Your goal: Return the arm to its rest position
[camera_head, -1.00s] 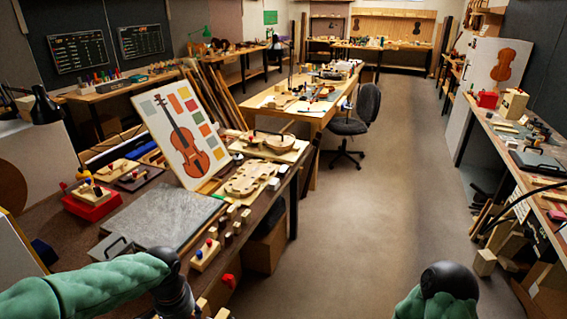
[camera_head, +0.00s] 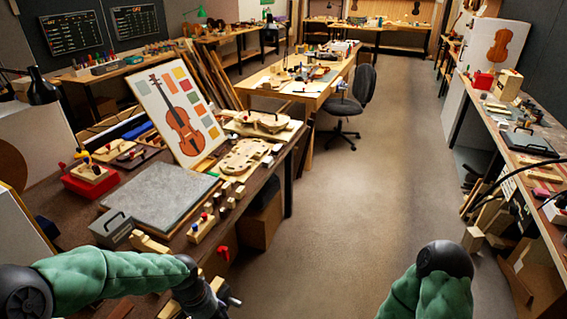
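My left arm (camera_head: 120,272) comes in from the left in a green sleeve, low over the front of the left bench. Its dark wrist (camera_head: 192,292) bends down and leaves the bottom edge, so I do not see the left gripper's fingers. My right arm (camera_head: 445,270) shows only as a green sleeve with a black joint at the bottom right, over the floor. The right gripper is out of view. Whether either gripper holds anything is not shown.
The left bench holds a grey slab (camera_head: 160,200), a violin chart board (camera_head: 178,115), a violin mould (camera_head: 245,155), a red box (camera_head: 90,182) and small clamps. A chair (camera_head: 350,100) stands beyond. The right bench (camera_head: 520,150) is cluttered. The middle floor (camera_head: 350,220) is clear.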

